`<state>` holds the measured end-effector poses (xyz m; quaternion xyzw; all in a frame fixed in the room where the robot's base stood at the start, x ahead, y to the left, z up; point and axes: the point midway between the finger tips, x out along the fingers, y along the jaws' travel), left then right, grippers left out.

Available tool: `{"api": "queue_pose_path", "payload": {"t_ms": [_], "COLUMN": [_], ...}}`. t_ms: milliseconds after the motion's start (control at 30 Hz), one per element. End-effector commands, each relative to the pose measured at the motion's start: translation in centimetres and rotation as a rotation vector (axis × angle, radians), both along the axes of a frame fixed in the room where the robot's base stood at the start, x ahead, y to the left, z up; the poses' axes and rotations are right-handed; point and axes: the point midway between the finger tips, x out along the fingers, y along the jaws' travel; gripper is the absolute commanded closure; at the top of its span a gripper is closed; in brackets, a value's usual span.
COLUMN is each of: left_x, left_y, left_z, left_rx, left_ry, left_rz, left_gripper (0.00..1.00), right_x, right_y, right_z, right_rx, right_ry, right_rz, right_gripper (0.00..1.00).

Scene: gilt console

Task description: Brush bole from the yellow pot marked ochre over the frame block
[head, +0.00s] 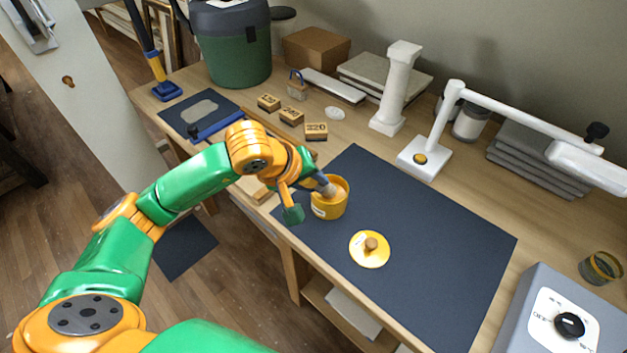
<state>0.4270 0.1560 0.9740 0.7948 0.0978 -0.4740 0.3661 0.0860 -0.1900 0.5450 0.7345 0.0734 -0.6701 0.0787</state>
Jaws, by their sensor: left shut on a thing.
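The yellow pot (334,208) stands lidless near the left edge of the dark mat; a pale label shows on its side, too small to read. Its yellow lid (362,260) with a wooden knob lies on the mat to the right. My left gripper (308,199) is at the pot's left rim, shut on a brush (327,189). The brush's tan head is at the pot's mouth, tilted; I cannot tell how deep it reaches. A pale wooden block (261,193), perhaps the frame block, shows at the table's front edge, partly hidden by my left arm. My right gripper is out of view.
The dark mat (440,255) is mostly clear. Behind it stand several numbered blocks (316,131), a white column (397,90) and a white lamp (424,157). A grey box with a dial (535,300) and a glass jar (600,267) are at right.

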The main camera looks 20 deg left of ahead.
Motion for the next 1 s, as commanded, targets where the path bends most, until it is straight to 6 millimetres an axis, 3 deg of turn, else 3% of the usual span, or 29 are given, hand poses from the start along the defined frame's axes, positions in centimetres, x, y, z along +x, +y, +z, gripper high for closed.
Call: {"api": "queue_pose_path", "payload": {"t_ms": [1000], "left_x": [-0.02], "left_y": [-0.01], "left_z": [-0.29], "left_rx": [0.000], "left_ry": [0.001], "left_rz": [-0.001], "left_gripper": [1.00], "right_x": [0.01], "right_y": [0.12], "right_z": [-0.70], "right_rx": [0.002], "right_ry": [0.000], "right_rz": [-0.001], "right_gripper": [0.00]}}
